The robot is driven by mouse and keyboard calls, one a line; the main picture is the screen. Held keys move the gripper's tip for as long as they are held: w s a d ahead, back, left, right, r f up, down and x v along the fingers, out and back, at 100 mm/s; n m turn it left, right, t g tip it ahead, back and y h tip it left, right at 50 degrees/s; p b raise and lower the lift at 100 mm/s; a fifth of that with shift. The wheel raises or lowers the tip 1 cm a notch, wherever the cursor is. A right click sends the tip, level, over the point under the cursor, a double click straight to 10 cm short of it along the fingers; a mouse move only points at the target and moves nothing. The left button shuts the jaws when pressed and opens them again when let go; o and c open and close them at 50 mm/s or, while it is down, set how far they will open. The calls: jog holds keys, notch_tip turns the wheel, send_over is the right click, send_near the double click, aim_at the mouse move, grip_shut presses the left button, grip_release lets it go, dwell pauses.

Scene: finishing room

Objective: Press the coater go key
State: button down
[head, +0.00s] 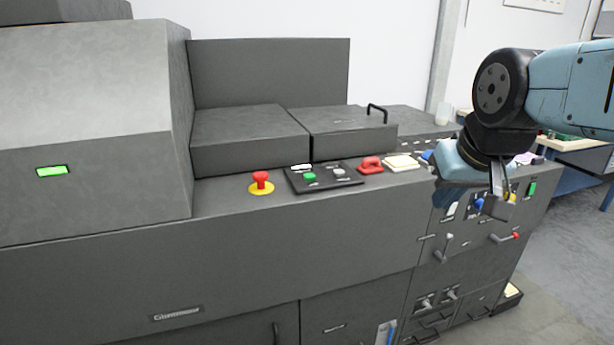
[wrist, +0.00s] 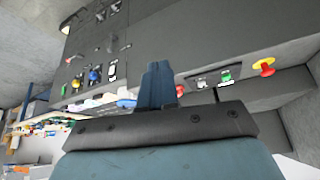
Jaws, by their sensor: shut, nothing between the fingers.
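A dark control plate (head: 335,181) lies on the machine's ledge and carries a green button (head: 309,177) and a pale button (head: 339,171). The green button also shows in the wrist view (wrist: 226,75). A second green key (head: 532,188) sits on the machine's right-hand front panel. The labels are too small to read, so I cannot tell which is the coater go key. My gripper (head: 499,207) hangs in front of that right-hand panel, well right of the control plate. In the wrist view its fingers (wrist: 159,82) are together and empty. It hides part of the panel.
A red mushroom button (head: 261,181) on a yellow base stands left of the plate. A red object (head: 370,165) and a cream pad (head: 401,162) lie right of it. A black handle (head: 377,112) rises from the cover behind. A red-tipped lever (head: 505,238) projects from the right panel.

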jog(key=w+a+r, duration=0.2)
jog(key=w, duration=0.5)
jog(key=m+t+y, duration=0.3)
jog(key=m, duration=0.2)
send_over(312, 177)
notch_tip(312, 177, down, 2)
jog(key=shift+a+f, duration=0.1)
jog(key=shift+f, duration=0.1)
jog(key=shift+f, duration=4.3)
